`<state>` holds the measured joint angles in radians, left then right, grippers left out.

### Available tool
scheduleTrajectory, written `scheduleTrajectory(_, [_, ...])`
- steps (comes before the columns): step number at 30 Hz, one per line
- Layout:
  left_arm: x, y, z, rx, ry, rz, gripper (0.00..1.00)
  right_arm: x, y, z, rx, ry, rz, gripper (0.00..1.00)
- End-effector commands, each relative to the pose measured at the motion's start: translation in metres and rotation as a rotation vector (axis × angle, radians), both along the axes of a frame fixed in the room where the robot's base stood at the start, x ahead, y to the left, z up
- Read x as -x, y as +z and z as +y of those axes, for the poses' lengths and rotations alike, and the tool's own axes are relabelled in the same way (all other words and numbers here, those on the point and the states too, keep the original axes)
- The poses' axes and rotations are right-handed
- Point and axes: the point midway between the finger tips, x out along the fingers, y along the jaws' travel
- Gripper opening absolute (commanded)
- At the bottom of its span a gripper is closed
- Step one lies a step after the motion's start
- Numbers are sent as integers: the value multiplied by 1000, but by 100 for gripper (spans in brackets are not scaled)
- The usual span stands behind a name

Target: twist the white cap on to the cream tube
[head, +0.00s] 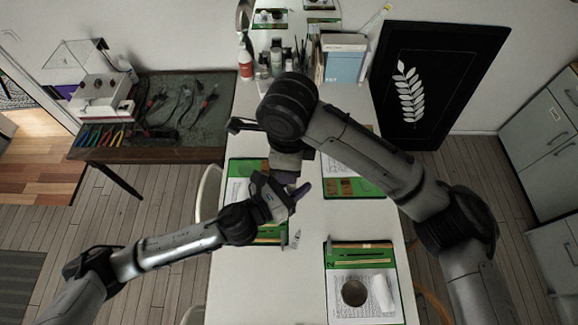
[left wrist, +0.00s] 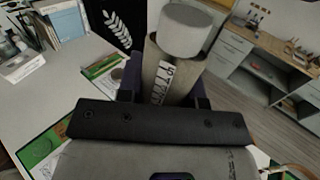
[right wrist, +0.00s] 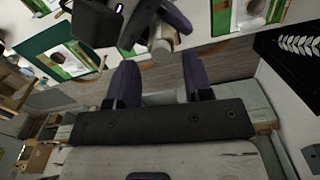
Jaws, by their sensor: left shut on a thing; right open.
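My left gripper (head: 300,192) is shut on the cream tube (left wrist: 168,80), which has dark lettering on its side. The white cap (left wrist: 185,30) sits at the tube's outer end, beyond the fingers; I cannot tell how far it is threaded on. In the right wrist view the left gripper and the end of what it holds (right wrist: 161,46) show ahead of my right gripper. My right gripper (right wrist: 160,78) is open, with nothing between its purple fingers. In the head view its fingers are hidden by my right arm and the left gripper.
The white table (head: 310,285) runs lengthwise below the arms. A small pale object (head: 296,238) lies on it. A green board (head: 366,255) at front right carries papers, a round dark piece and a white roll. Books (head: 343,62) and bottles (head: 246,62) stand at the back.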

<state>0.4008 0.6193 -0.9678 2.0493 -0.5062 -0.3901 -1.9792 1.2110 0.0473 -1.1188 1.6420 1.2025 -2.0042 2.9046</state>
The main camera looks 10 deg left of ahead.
Motion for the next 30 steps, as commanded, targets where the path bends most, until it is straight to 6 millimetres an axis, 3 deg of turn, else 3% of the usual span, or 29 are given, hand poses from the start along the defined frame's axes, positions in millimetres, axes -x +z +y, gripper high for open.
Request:
scheduleTrajectory(3, [0,0,0,0,0,0,0,0,13,0,2,0,-2,46])
scheduleTrajectory(15, [0,0,0,0,0,0,0,-1,20,0,1,-1,-9,45])
scheduleTrajectory(20, [0,0,0,0,0,0,0,-13,46,-6,13,-11,-78,45])
scheduleTrajectory(25, [0,0,0,0,0,0,0,-26,71,-24,102,-13,-164,45])
scheduleTrajectory(30, [0,0,0,0,0,0,0,-20,63,-25,127,289,-109,45])
